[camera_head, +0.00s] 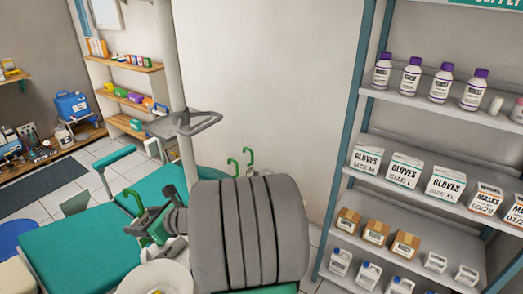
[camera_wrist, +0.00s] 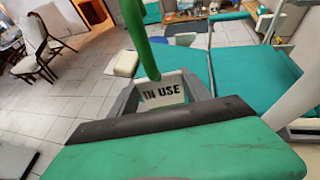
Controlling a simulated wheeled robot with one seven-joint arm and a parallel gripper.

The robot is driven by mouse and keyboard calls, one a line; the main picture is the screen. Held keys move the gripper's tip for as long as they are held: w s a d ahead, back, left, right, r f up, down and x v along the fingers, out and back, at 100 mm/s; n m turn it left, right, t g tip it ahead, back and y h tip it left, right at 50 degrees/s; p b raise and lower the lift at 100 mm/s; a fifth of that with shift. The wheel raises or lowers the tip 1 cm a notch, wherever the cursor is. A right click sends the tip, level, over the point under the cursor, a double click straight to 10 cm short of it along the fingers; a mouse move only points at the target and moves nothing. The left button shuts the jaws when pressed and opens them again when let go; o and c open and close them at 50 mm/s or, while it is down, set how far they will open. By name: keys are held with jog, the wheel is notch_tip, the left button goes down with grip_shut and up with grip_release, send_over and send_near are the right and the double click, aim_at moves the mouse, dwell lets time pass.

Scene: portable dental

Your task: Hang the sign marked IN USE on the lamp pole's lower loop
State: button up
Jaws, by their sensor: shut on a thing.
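The IN USE sign (camera_wrist: 162,91) is a white plate with black lettering and a tall green hook (camera_wrist: 141,38) above it. My gripper (camera_wrist: 166,98) is shut on the sign, with grey fingers on both sides. In the head view my gripper (camera_head: 158,236) is low, left of the grey padded backrest, and the sign's green hook (camera_head: 139,201) stands up there. The lamp pole (camera_head: 181,62) rises above and behind it. A grey angular loop (camera_head: 196,123) sticks out from the pole, higher than the hook and apart from it. No other loop shows clearly.
A teal couch (camera_head: 80,255) lies at left. Shelves with bottles and glove boxes (camera_head: 403,171) stand at right. The air around the loop looks clear.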

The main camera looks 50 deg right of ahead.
jog(key=s+d+r+m+h+p, duration=0.1)
jog(key=s+d+r+h+p, duration=0.1)
jog(key=s+d+r+p, duration=0.75)
jog(key=s+d+r+m+h+p, duration=0.1)
jog(key=s+d+r+m+p, duration=0.1)
jog(key=s+d+r, duration=0.8)
jog(key=w+d+f+b, duration=0.2)
jog(key=w+f+b, duration=0.1)
jog(key=w+b, duration=0.2)
jog(key=w+d+f+b, duration=0.2)
jog(key=w+f+b, duration=0.1)
jog(key=w+b, duration=0.3)
jog(key=shift+w+f+t, duration=0.15)
jog(key=shift+w+t, duration=0.25)
jog(key=shift+w, duration=0.3)
jog(key=o, duration=1.4)
